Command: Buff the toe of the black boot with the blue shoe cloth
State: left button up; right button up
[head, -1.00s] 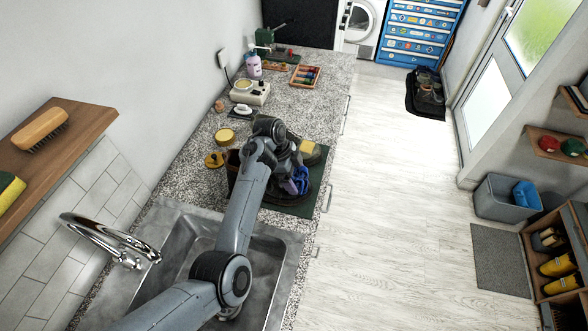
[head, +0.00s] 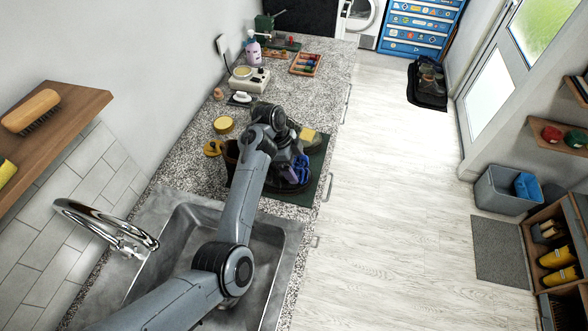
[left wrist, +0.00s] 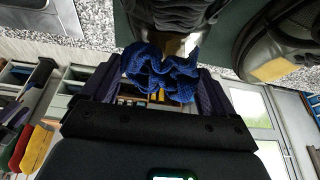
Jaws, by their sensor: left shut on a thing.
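The blue shoe cloth (head: 301,167) is bunched in my left gripper (head: 298,173), which is shut on it at the right part of the green mat (head: 318,182). In the left wrist view the crumpled cloth (left wrist: 160,75) sits between the fingers, against or very near a dark boot surface (left wrist: 195,12); contact is unclear. In the head view the dark boot (head: 288,184) is mostly hidden by my left arm, with its toe side near the gripper. Another dark shoe with a yellow patch (left wrist: 275,68) shows in the left wrist view. My right gripper is out of view.
A white appliance (head: 248,80), a purple-labelled bottle (head: 253,51) and an orange tray (head: 306,63) are farther back. The sink (head: 270,258) is in front.

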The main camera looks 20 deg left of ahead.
aim_at(302, 157)
pick_arm(q)
jog(key=shift+w+a+f+b, duration=0.1)
jog(key=shift+w+f+b, duration=0.1)
jog(key=shift+w+b, duration=0.8)
jog(key=shift+w+r+b, duration=0.1)
jog(key=shift+w+b, duration=0.2)
jog(key=shift+w, duration=0.1)
jog(key=shift+r, duration=0.1)
notch_tip(302, 157, up, 3)
jog(key=p, duration=0.3)
jog(key=shift+d+r+p, duration=0.25)
jog(key=shift+r+p, duration=0.55)
jog(key=shift+p, duration=0.05)
jog(key=shift+d+r, duration=0.2)
jog(key=shift+r, duration=0.9)
